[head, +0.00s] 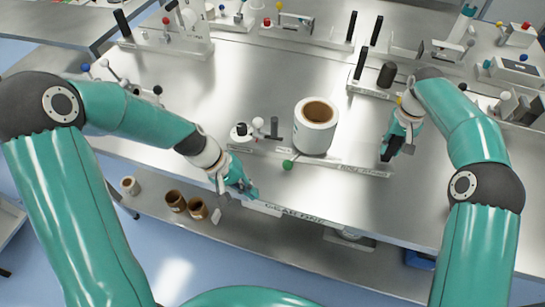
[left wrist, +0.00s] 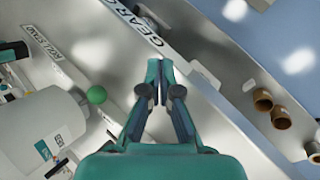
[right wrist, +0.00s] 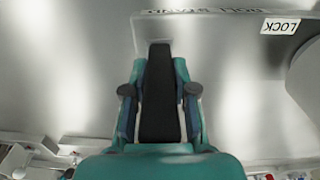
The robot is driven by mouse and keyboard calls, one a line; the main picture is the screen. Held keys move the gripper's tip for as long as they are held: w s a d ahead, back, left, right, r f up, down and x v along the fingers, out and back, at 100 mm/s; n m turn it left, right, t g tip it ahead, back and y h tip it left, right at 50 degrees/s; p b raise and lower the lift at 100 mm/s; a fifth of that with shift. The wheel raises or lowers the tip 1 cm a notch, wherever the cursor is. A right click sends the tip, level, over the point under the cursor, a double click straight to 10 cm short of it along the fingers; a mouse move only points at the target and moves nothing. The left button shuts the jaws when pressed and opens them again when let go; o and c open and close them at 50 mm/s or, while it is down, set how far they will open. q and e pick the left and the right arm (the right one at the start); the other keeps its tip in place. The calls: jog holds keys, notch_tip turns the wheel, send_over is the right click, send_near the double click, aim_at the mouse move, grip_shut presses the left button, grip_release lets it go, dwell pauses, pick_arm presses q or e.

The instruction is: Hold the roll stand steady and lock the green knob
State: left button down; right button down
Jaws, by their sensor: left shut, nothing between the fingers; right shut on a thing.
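The roll stand (head: 345,168) is a low labelled plate near the table's front edge, with a large white roll (head: 316,135) at its back. The green knob (head: 288,164) sits at its front left side; it also shows in the left wrist view (left wrist: 96,95), left of my fingertips. My left gripper (head: 246,190) is shut and empty, left of the knob and apart from it. My right gripper (head: 398,145) is shut on a black handle (right wrist: 159,95) at the stand's right end. The handle's lower joint is hidden.
Several brown cores (head: 175,200) lie on the lower shelf. A LOCK label (right wrist: 280,26) shows in the right wrist view. Other fixtures line the table's back. The table's left middle is clear.

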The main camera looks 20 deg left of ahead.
aim_at(294, 158)
pick_arm(q)
jog(key=w+a+r+n, duration=0.1)
jog(key=w, duration=0.1)
jog(key=w+a+r+n, duration=0.1)
jog(key=w+a, duration=0.1)
jog(key=w, duration=0.1)
jog(key=w+a+r+n+h, duration=0.1)
jog(key=w, duration=0.1)
jog(key=shift+w+a+r+n+t, duration=0.1)
jog(key=shift+w+a+n+t, duration=0.05)
jog(key=shift+w+n+t, duration=0.2)
jog(key=w+a+n, duration=0.1)
jog(key=n, duration=0.1)
jog(key=w+a+r+n+g+h, duration=0.1)
jog(key=w+n, duration=0.1)
jog(key=w+a+n+g+h, duration=0.1)
jog(key=a+n, duration=0.1)
jog(key=shift+w+r, duration=0.3)
jog(key=shift+r, duration=0.1)
jog(key=shift+w+a+r+n+g+h, duration=0.1)
jog(key=shift+a+r+n+g+h, duration=0.25)
jog(key=shift+a+n, duration=0.35)
jog(key=shift+d+f, duration=0.1)
jog(key=shift+d, duration=0.15)
jog(key=x, duration=0.9)
jog(key=shift+d, duration=0.1)
jog(key=d, duration=0.3)
jog(key=shift+d, duration=0.2)
jog(key=shift+s+d, duration=0.2)
jog(key=shift+d, duration=0.3)
